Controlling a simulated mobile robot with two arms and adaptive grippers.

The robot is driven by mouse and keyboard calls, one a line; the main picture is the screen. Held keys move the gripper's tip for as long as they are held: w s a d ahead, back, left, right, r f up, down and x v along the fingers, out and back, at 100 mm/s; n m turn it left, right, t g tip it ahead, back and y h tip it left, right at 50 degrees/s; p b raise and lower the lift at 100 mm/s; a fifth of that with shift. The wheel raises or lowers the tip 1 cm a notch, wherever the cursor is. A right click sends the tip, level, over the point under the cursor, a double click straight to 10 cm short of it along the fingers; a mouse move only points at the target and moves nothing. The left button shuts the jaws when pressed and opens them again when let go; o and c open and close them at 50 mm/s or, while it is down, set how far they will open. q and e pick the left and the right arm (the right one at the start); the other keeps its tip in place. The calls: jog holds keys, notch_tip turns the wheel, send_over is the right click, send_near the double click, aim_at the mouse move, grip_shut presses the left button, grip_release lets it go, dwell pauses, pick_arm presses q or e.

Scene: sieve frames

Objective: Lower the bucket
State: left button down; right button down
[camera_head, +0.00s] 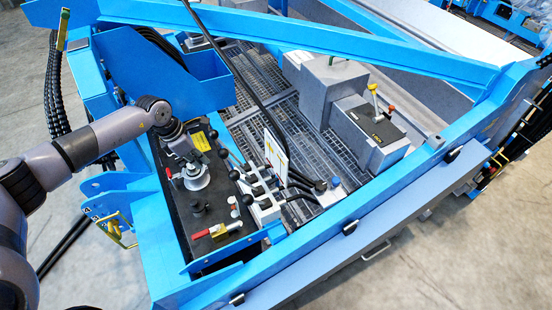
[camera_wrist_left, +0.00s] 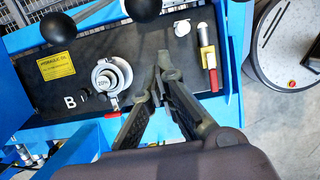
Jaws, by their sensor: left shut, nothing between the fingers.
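My left gripper (camera_head: 188,160) is over the black control panel (camera_head: 183,221) at the left of the blue frame. In the left wrist view its fingers (camera_wrist_left: 163,72) are shut and empty, pointing toward the panel's far edge. Black ball-topped levers (camera_head: 248,199) stand along the panel's right side. Two black balls show at the top of the left wrist view, one at the left (camera_wrist_left: 57,27) and one nearer the middle (camera_wrist_left: 143,8). The fingers appear apart from both balls. I cannot make out a bucket for certain. My right gripper is not in view.
A round grey metal fitting (camera_wrist_left: 112,75) stands on the panel left of the fingers. A red-handled brass valve (camera_head: 222,231) is at its near end. A blue beam (camera_head: 310,46) crosses the back. A grey box with a yellow-handled valve (camera_head: 376,104) stands right of the grating.

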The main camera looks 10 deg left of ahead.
pick_arm(q)
notch_tip(320, 180, up, 7)
jog(key=p, duration=0.4)
dwell(0.4)
